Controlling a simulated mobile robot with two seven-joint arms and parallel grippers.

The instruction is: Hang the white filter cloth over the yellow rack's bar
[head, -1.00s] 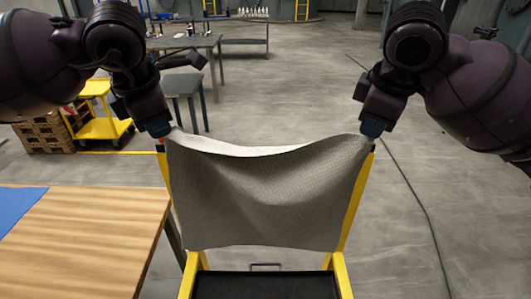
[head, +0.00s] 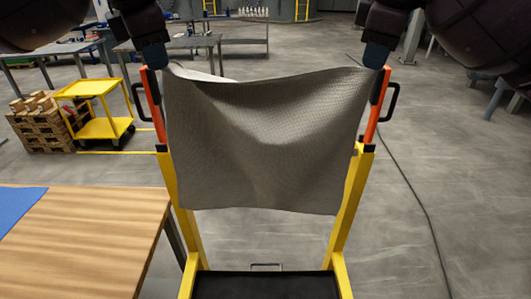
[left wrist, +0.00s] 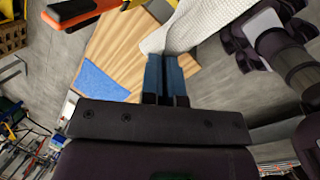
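The white filter cloth (head: 262,135), grey in the shade, hangs spread between my two grippers. It also shows in the left wrist view (left wrist: 195,27). My left gripper (head: 158,62) is shut on its upper left corner; the blue fingers (left wrist: 167,75) are together at the cloth. My right gripper (head: 374,62) is shut on its upper right corner. The yellow rack (head: 348,215) stands behind the cloth, with orange upper posts (head: 153,100) at both sides. The cloth hides the middle of the rack, and I cannot make out the bar. The lower edge of the cloth hangs free.
Black handles (head: 391,101) stick out from the rack's posts. A dark tray (head: 265,286) sits low in the rack. A wooden table (head: 85,245) with a blue sheet (head: 17,208) is at the left. A yellow cart (head: 98,127) stands farther back. The floor at the right is mostly clear.

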